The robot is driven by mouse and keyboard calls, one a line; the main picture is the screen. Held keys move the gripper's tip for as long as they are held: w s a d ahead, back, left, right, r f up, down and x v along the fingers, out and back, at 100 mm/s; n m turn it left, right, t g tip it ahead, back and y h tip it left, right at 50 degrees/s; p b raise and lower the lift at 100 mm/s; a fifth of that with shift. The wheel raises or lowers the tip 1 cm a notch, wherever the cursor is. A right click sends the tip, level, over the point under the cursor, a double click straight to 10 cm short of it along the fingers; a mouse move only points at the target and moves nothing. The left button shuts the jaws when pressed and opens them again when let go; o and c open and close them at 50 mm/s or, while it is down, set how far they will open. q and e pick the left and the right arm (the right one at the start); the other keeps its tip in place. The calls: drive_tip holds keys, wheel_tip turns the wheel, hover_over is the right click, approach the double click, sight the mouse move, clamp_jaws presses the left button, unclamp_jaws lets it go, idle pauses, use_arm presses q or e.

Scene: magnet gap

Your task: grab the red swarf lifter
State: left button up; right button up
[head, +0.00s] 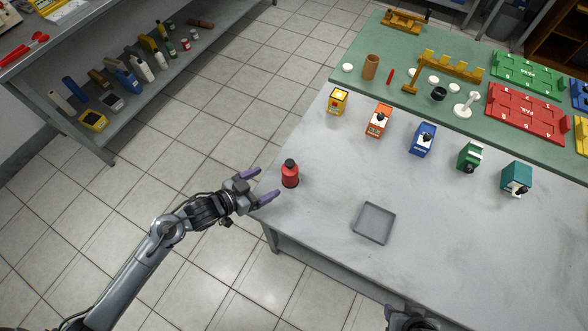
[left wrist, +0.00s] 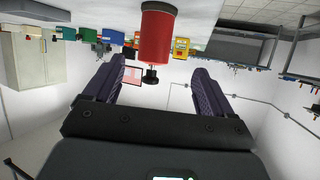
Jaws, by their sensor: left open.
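The red swarf lifter (head: 290,175) is a small red cylinder with a black knob. It stands upright on the grey table near its left edge. My left gripper (head: 261,186) is open, with its purple fingers pointing at the lifter from the left. In the head view the lifter is close to the fingertips. In the left wrist view, which is upside down, the red lifter (left wrist: 157,40) shows beyond and between the fingers, apart from both. A dark part of my right arm shows at the bottom edge of the head view; its fingertips are hidden.
A grey square tray (head: 374,223) lies right of the lifter. Several coloured boxes, including a yellow one (head: 338,101) and an orange one (head: 379,120), stand in a row farther back. A green mat (head: 352,84) carries other parts. The table around the lifter is clear.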

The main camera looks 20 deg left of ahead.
sight(283, 175)
use_arm(q)
drive_tip(key=shift+h, duration=0.3)
drive_tip(key=x, duration=0.2)
drive_tip(key=b+x, duration=0.1)
drive_tip(key=x, duration=0.2)
drive_tip(key=shift+d, duration=0.35)
drive_tip(key=shift+w+d+f+b, duration=0.25)
drive_tip(key=shift+w+b, duration=0.1)
drive_tip(key=shift+w, duration=0.1)
drive_tip(key=b+x, duration=0.1)
drive_tip(key=x, duration=0.3)
drive_tip(key=shift+w+r, duration=0.15)
drive_tip(key=shift+c, duration=0.4)
drive_tip(key=c, duration=1)
drive_tip(key=shift+c, duration=0.9)
